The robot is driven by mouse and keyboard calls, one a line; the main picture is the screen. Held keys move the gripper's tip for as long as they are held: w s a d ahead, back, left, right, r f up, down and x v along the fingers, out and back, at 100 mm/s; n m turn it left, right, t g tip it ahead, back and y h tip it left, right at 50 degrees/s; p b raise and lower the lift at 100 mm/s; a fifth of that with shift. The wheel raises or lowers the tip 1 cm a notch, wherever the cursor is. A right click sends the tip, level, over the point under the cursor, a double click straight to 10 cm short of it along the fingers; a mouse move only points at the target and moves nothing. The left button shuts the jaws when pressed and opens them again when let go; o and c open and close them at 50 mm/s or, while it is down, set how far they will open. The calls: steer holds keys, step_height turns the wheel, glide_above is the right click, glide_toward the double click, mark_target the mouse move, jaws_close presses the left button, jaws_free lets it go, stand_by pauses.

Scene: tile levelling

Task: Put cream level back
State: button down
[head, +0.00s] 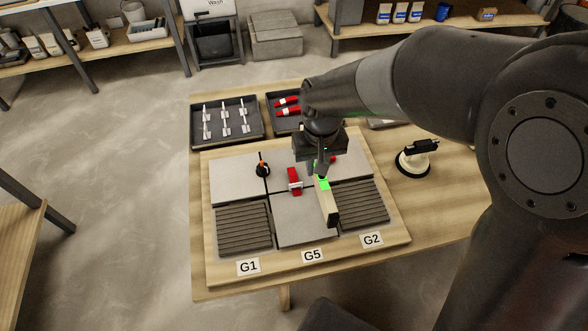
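The cream level (328,204) is a long narrow bar with a bright green part (322,183) and a dark near end. It runs across the right middle of the tiled board, and its far end is hidden under my gripper. My gripper (321,171) points down at the far part of the level, by the green part. The fingers are dark and small here, so I cannot tell whether they are closed on the level. I also cannot tell whether the level rests on the tiles or hangs just above them.
The board (226,267) holds grey tiles, ribbed panels and labels G1, G5 and G2. Trays (196,139) lie behind. A suction cup (414,160) stands on the right.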

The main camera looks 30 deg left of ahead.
steer(key=w+d+m, duration=0.5)
steer(key=w+d, duration=0.2)
steer(key=d, duration=0.5)
steer(key=w+d+m, duration=0.4)
steer(key=w+d, duration=0.2)
steer(key=d, duration=0.6)
steer(key=d+f+m, duration=0.2)
steer(key=d+m, duration=0.7)
steer(key=d, duration=1.4)
steer(key=w+a+f, duration=0.1)
steer(key=a+f, duration=0.1)
steer(key=a, duration=0.1)
steer(key=w+a+f, duration=0.2)
steer(key=a, duration=0.1)
steer(key=w+a+f, duration=0.2)
steer(key=a, duration=0.1)
steer(key=shift+w+f, duration=0.15)
steer(key=shift+f, duration=0.2)
steer(key=shift+a+f, duration=0.1)
steer(key=shift+f, duration=1.95)
